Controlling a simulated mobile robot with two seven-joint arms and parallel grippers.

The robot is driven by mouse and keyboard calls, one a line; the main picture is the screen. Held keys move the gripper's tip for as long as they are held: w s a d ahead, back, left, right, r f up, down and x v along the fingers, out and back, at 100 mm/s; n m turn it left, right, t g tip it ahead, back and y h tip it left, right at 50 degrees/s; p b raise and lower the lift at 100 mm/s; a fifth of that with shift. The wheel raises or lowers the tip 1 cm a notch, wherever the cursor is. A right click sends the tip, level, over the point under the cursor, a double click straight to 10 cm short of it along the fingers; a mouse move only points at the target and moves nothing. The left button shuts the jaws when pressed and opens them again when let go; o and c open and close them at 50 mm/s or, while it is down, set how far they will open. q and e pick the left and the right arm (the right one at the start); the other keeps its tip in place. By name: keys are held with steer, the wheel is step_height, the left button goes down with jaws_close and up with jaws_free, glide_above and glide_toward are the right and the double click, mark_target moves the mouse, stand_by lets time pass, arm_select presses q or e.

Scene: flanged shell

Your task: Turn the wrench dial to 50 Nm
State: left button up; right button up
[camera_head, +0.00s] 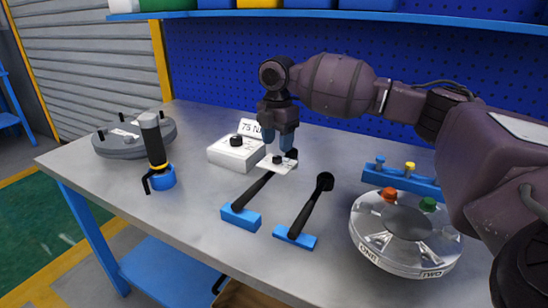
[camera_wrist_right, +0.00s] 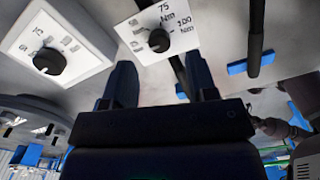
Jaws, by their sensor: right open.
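The wrench dial is a black knob (camera_head: 277,160) on a small white plate at the head end of the left torque wrench (camera_head: 251,192). In the wrist view its knob (camera_wrist_right: 159,40) sits on the plate (camera_wrist_right: 133,29), with 75 Nm and 100 Nm readable; the 50 mark and the pointer's setting cannot be made out. My right gripper (camera_head: 278,141) points down just above the plate. In the wrist view its two fingers (camera_wrist_right: 160,68) are apart with nothing between them, the knob lying beyond their tips. My left gripper is not in view.
A white box (camera_head: 234,153) with a knob and a 75 Nm sign (camera_head: 252,128) stands left of the gripper. A second wrench (camera_head: 306,210) lies right. A silver flanged shell (camera_head: 372,237), a blue rack (camera_head: 402,180), a black-and-blue tool (camera_head: 156,150) and a grey disc (camera_head: 112,146) surround them.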

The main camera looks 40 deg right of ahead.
mark_target(277, 157)
step_height(277, 157, down, 3)
steer(key=shift+f, duration=0.1)
steer(key=shift+f+b, duration=0.45)
steer(key=shift+f, duration=0.2)
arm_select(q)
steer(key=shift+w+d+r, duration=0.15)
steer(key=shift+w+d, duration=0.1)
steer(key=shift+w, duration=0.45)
